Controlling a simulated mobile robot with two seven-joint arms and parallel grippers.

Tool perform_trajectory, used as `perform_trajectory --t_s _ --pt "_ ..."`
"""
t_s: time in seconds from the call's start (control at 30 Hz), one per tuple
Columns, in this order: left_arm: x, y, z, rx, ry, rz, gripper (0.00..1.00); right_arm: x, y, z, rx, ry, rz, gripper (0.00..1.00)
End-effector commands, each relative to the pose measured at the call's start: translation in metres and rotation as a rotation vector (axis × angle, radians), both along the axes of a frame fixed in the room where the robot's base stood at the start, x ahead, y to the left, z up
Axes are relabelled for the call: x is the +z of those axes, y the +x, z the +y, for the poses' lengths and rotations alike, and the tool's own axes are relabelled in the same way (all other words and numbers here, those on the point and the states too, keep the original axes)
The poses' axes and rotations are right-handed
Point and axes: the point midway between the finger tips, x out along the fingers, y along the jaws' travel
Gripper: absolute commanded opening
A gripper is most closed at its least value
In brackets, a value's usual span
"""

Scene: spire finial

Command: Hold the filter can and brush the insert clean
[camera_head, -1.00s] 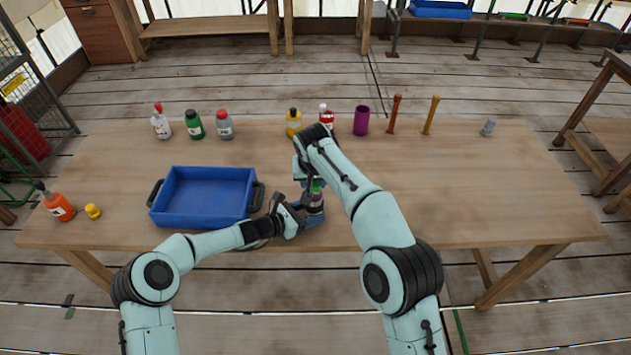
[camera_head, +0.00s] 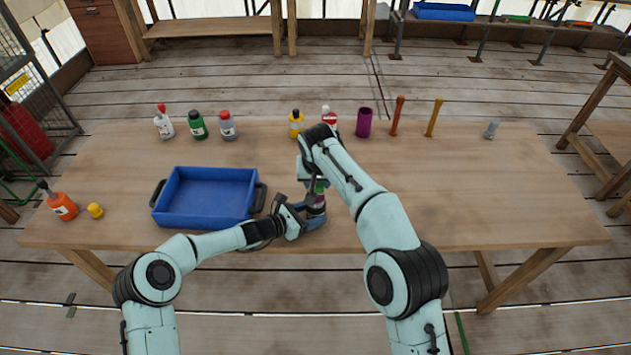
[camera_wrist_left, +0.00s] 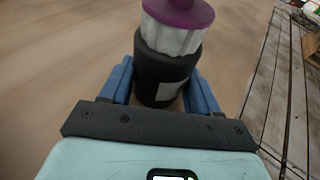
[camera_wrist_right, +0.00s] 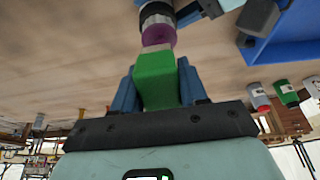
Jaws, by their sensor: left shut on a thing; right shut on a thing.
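My left gripper (camera_wrist_left: 160,88) is shut on the dark filter can (camera_wrist_left: 163,72), which has a pale label. It holds the can near the table's front edge, right of the blue tray. A white pleated insert (camera_wrist_left: 172,38) with a purple cap (camera_wrist_left: 180,12) rises from the can. In the head view, the right gripper is above the can.
The blue tray (camera_head: 207,223) sits left of my left gripper. An orange bottle (camera_head: 62,206) and a yellow cap (camera_head: 95,210) stand at the far left. Several bottles, a purple cylinder (camera_head: 364,122) and two upright rods line the back.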

Motion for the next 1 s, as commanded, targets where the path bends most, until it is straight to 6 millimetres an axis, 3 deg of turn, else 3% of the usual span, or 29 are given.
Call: perform_trajectory --t_s 0.7,1.0 --pt "-0.001 0.000 0.000 0.000 0.001 0.002 0.44 0.060 0.001 -0.042 -0.002 0.002 -0.004 0.18" --pt "-0.001 0.000 0.000 0.000 0.001 0.002 0.44 0.066 0.000 -0.047 -0.001 0.001 -0.002 0.18"
